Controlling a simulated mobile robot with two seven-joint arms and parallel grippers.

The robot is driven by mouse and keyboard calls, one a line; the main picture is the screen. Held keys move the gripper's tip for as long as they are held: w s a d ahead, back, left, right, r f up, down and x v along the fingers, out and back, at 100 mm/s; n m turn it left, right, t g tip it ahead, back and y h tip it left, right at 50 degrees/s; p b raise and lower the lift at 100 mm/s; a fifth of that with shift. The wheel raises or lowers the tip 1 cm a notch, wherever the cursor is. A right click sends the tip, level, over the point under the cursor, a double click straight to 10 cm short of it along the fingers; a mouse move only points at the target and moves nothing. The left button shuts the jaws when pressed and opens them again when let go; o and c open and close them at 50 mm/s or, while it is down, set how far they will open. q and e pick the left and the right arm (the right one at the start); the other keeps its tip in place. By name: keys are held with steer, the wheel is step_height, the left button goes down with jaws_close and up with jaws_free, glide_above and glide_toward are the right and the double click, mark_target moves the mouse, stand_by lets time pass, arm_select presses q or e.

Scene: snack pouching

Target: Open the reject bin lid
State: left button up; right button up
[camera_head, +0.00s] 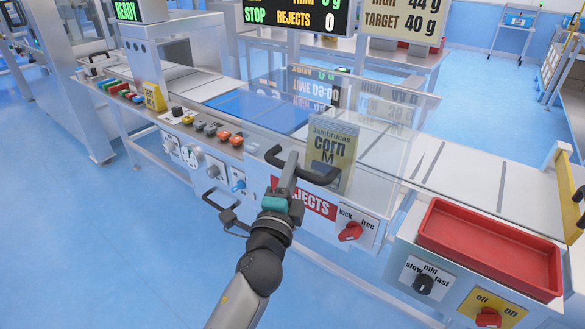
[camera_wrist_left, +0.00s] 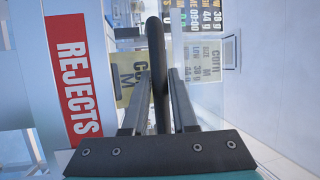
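My left gripper (camera_head: 291,168) reaches up from the bottom of the head view to a black bar handle (camera_head: 318,177) at the clear lid's front. In the left wrist view the black handle (camera_wrist_left: 158,70) runs between the two grey fingers, which lie close along both sides. The clear lid (camera_head: 385,165) is see-through, and its exact angle is hard to tell. The red REJECTS label (camera_head: 306,199) is on the front below the handle. A red knob (camera_head: 350,231) marked lock and free sits right of it. My right gripper is not in view.
A corn pouch (camera_head: 333,143) shows behind the handle. A red tray (camera_head: 488,250) stands to the right. Another black handle (camera_head: 218,200) juts out at lower left. Several coloured buttons line the machine's front (camera_head: 205,127). The blue floor (camera_head: 130,240) at left is clear.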

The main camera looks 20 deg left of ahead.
arm_select(q)
jaws_close()
stand_by(1.0)
